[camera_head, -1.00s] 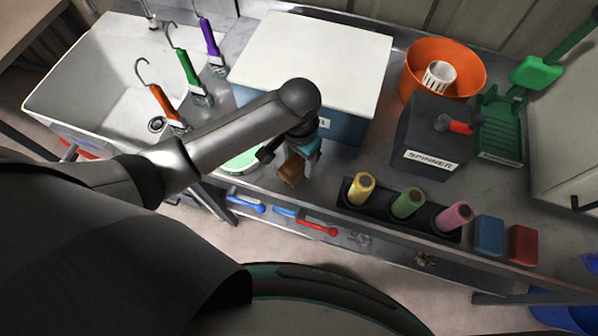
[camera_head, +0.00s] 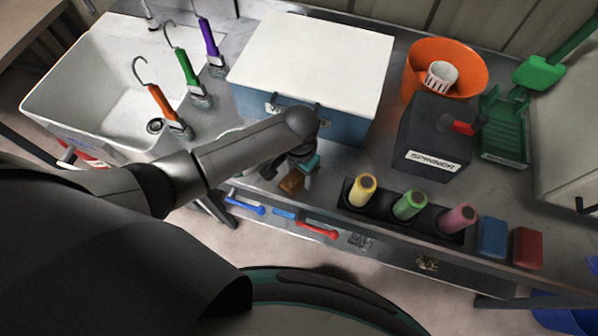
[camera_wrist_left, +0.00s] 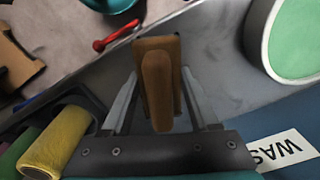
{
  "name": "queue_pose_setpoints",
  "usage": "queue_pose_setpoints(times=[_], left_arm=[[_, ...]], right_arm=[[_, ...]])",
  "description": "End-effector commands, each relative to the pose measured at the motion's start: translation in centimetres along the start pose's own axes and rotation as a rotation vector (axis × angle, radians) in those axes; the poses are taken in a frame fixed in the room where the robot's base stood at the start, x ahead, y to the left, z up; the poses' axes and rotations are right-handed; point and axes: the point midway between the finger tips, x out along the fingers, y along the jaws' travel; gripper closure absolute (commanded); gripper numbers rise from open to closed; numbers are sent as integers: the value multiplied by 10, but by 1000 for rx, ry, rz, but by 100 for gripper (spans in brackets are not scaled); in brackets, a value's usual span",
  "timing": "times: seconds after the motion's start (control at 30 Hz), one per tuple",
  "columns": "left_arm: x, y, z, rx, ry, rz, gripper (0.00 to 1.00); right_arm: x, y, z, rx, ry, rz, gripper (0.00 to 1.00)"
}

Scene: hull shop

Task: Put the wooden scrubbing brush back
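The wooden scrubbing brush is a brown block (camera_head: 291,182) at the front of the metal counter in the head view. In the left wrist view the brush (camera_wrist_left: 158,85) sits between the two grey fingers of my left gripper (camera_wrist_left: 160,76). The fingers appear to touch its sides, so the gripper looks shut on it. In the head view my left gripper (camera_head: 297,176) is left of the roller rack, partly hidden by its own arm. I cannot tell whether the brush touches the counter. My right gripper is not in view.
A blue box with a white lid (camera_head: 310,58) stands behind the gripper. A black rack (camera_head: 384,208) with yellow, green and pink rollers is to the right. A round green-topped tub (camera_wrist_left: 297,45) is close by. Red and blue tools (camera_head: 317,230) lie along the front lower edge.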

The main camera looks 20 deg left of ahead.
Motion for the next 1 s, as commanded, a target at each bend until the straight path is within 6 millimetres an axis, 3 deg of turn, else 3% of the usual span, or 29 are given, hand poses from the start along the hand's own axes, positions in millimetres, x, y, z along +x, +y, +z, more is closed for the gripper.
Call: queue_pose_setpoints(times=[0.03,0.23,0.57,0.77,1.0], left_arm=[[0,0,0,0,0,0,33],[0,0,0,0,-1,0,11],[-4,0,0,0,-1,-1,11],[-32,0,0,0,2,1,11],[-82,0,-1,0,3,0,11]], right_arm=[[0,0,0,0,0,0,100],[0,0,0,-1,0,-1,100],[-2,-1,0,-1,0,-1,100],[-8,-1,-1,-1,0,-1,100],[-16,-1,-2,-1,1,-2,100]])
